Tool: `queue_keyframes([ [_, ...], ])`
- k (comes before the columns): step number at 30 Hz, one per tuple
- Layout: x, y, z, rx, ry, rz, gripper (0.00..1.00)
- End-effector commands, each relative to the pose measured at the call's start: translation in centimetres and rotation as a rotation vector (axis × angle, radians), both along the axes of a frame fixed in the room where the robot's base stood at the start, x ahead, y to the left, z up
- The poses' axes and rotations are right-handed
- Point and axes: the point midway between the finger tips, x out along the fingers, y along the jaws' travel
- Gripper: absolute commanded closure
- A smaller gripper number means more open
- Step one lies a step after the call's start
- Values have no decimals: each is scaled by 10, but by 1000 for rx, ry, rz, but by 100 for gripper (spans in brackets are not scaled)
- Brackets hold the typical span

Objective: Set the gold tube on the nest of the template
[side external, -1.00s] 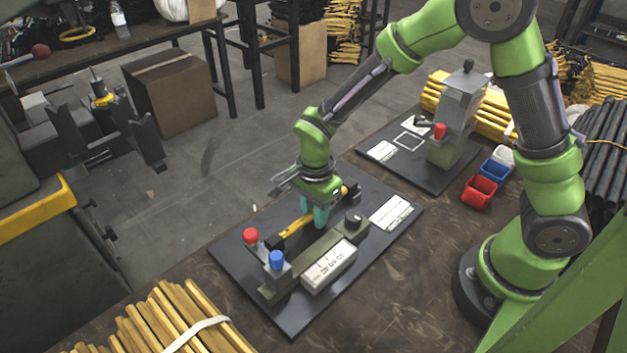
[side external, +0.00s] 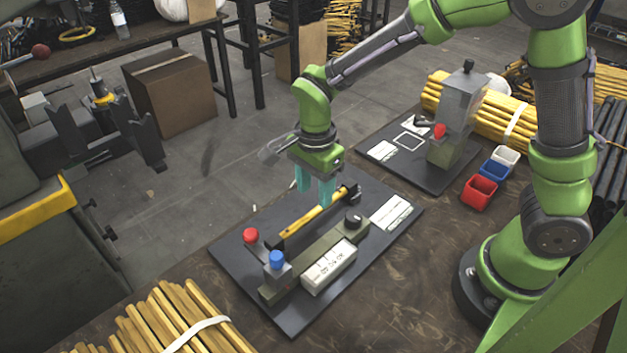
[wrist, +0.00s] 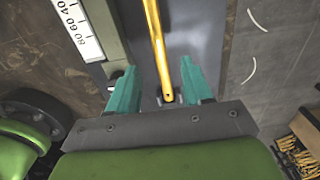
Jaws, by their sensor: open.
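The gold tube (side external: 305,222) lies along the template (side external: 322,250), a dark plate with a raised olive rail and a white scale. Its lower left end is at a dark block near the red knob, and its upper right end is at a dark block. In the wrist view the tube (wrist: 157,45) runs down the picture between the finger lines. My gripper (side external: 315,195) is open and empty above the tube, with its teal fingers apart. The fingers also show in the wrist view (wrist: 160,92), one on each side of the tube's near end.
A red knob (side external: 250,236) and a blue knob (side external: 277,260) stand at the template's left end, and a black knob (side external: 353,220) on the rail. A second plate with a grey press (side external: 455,115) is behind. Red (side external: 479,193) and blue bins sit at right. Yellow bars lie front left.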

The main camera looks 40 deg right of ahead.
Motion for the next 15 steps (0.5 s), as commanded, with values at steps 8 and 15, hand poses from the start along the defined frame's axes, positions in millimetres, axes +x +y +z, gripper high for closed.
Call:
queue_keyframes([
  [8, 0, 0, 44, 0, -1, 0, 50],
  [15, -10, -15, 76, 50, -68, 127, 50],
])
